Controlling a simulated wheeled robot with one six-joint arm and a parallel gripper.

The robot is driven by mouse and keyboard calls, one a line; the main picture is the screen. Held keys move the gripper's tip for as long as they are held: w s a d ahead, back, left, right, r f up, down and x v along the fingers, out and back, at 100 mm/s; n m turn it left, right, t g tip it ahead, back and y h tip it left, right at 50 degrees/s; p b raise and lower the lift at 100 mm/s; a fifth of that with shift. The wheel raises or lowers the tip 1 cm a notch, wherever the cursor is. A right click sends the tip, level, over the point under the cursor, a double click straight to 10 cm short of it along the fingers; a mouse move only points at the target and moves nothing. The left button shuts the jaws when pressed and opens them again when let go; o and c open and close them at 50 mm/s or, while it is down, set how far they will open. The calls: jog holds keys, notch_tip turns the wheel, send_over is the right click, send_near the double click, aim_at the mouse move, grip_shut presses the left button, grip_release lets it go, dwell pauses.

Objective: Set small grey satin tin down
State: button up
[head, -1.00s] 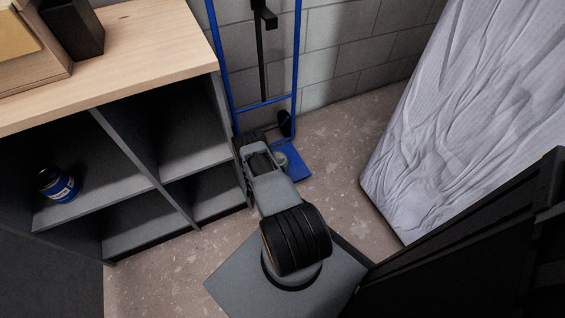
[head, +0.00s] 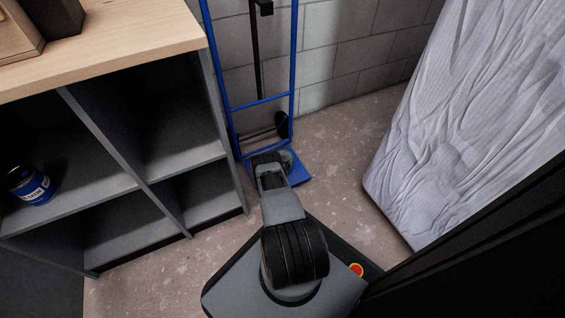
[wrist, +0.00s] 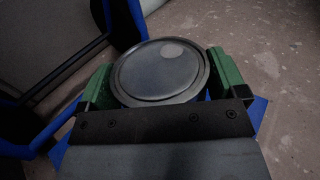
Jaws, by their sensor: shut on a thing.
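A small grey tin (wrist: 160,72) with a round, dull metal lid fills the middle of the wrist view. My gripper (wrist: 162,80) is shut on it, with a green finger pad on each side. In the head view the gripper (head: 270,160) is over the blue toe plate of a hand truck, and the tin shows only as a small grey patch (head: 286,155) beside it. Blue plate (wrist: 258,108) shows below and around the tin in the wrist view. The tin's underside is hidden, so I cannot tell whether it touches the plate.
The blue hand truck (head: 292,60) stands against the block wall. A grey shelf unit (head: 185,158) with a wooden top is at left, holding a blue-labelled tin (head: 31,185). A wrapped mattress-like slab (head: 450,120) leans at right. Bare floor (head: 335,165) lies between.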

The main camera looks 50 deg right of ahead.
jog(key=shift+f, duration=0.65)
jog(key=shift+f, duration=0.15)
jog(key=o, duration=1)
jog(key=shift+r, duration=0.2)
jog(key=p+v, duration=0.2)
jog(key=v, duration=0.4)
jog(key=shift+p+v, duration=0.4)
jog(key=shift+v, duration=0.4)
